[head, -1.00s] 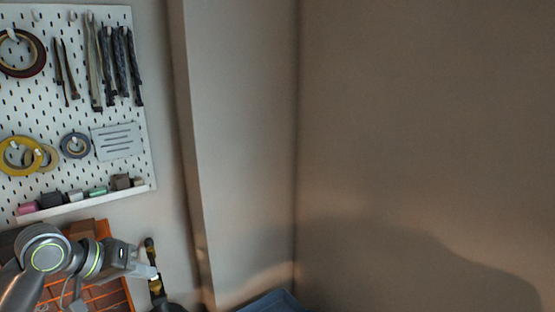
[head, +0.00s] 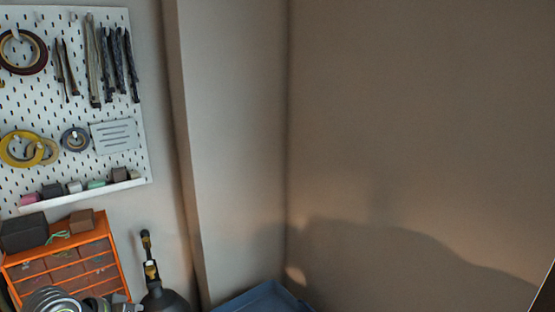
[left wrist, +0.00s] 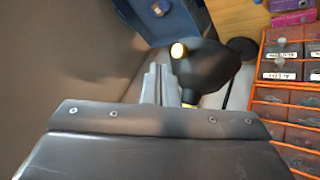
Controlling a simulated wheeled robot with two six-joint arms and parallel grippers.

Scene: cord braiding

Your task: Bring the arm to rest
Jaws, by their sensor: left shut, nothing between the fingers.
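My left gripper (left wrist: 159,84) shows in the left wrist view with its grey fingers together and nothing between them. Beyond the fingertips is a black rounded bottle-like thing (left wrist: 213,68) with yellow parts; I cannot tell whether they touch. In the head view only the top of my left arm shows at the bottom left edge, in front of the orange drawer cabinet (head: 120,266). My right gripper is in neither view. No cord being braided is in sight.
The cabinet also shows in the left wrist view (left wrist: 258,98). The black bottle-like thing (head: 163,299) stands right of it. A blue bin (head: 262,296) is at the bottom centre. A white pegboard (head: 105,170) with tape rolls hangs on the wall. The right side shows bare wall.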

